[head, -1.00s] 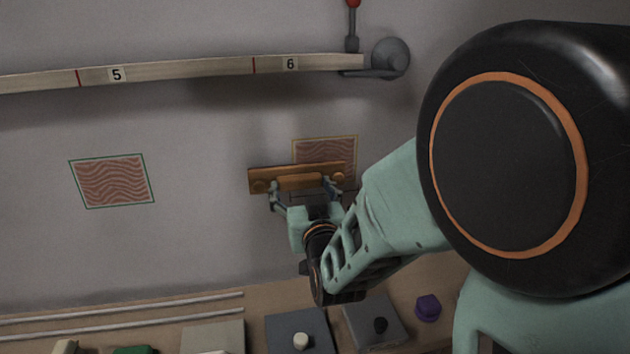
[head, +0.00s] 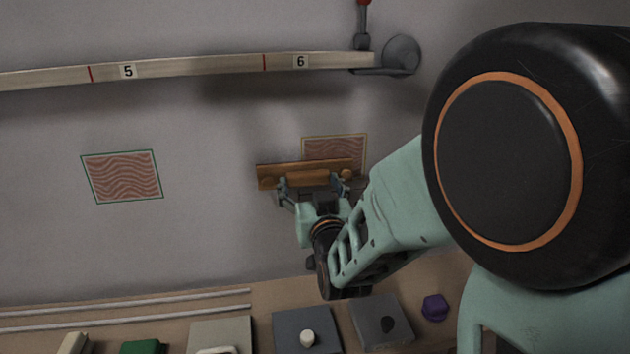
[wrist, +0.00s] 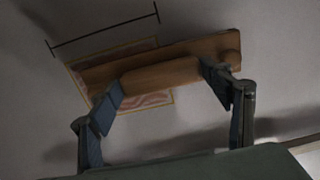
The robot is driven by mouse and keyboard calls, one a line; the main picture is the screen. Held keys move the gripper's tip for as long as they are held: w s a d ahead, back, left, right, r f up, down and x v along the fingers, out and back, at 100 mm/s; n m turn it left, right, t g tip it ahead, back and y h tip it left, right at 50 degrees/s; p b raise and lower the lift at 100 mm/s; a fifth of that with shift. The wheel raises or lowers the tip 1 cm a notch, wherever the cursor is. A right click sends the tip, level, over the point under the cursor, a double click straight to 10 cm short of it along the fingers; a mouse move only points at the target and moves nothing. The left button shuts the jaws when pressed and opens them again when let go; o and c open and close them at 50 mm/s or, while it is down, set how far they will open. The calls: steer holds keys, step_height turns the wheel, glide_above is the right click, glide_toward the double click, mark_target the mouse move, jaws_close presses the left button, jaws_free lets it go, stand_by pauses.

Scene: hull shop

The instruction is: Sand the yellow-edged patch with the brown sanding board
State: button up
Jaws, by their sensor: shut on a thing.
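The brown sanding board (head: 270,178) is held in my gripper (head: 311,186), with the fingers on either side of its handle. In the wrist view the board (wrist: 190,50) lies tilted across the picture, and my gripper (wrist: 165,90) grips the handle. The yellow-edged patch (head: 335,146) is on the grey wall behind the board, which hides its lower part. In the wrist view the patch (wrist: 150,100) shows above and below the board's left part. I cannot tell whether the board touches the wall.
A green-edged patch (head: 122,176) is on the wall to the left. A marked batten (head: 190,68) runs above, ending at a grey round fitting (head: 401,54). A bench below holds several blocks, a purple piece (head: 434,307) and rods (head: 125,312). The wall between the patches is clear.

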mark_target(345, 177)
steer(key=shift+b, duration=0.35)
steer(key=shift+x, duration=0.95)
steer(key=shift+r, duration=0.1)
